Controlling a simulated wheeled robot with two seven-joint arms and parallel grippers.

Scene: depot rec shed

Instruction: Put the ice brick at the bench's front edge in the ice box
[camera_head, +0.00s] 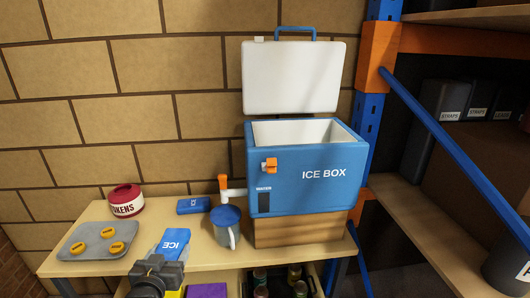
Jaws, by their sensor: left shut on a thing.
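The ice box (278,196) is blue with a white inside. It stands on a wooden block at the right of the bench (213,259), and its white lid (290,80) is up. My left gripper (163,266) is shut on a blue ice brick (173,243) marked "ICE", at the bench's front edge. I cannot tell whether this brick still touches the bench. A second blue ice brick (193,205) lies flat farther back on the bench. My right gripper is out of view.
A grey tray (93,240) with yellow tokens and a red tin (125,200) are at left. Bottles (294,272) and a purple thing (207,291) sit below the bench front. A shelf rack (425,215) stands right.

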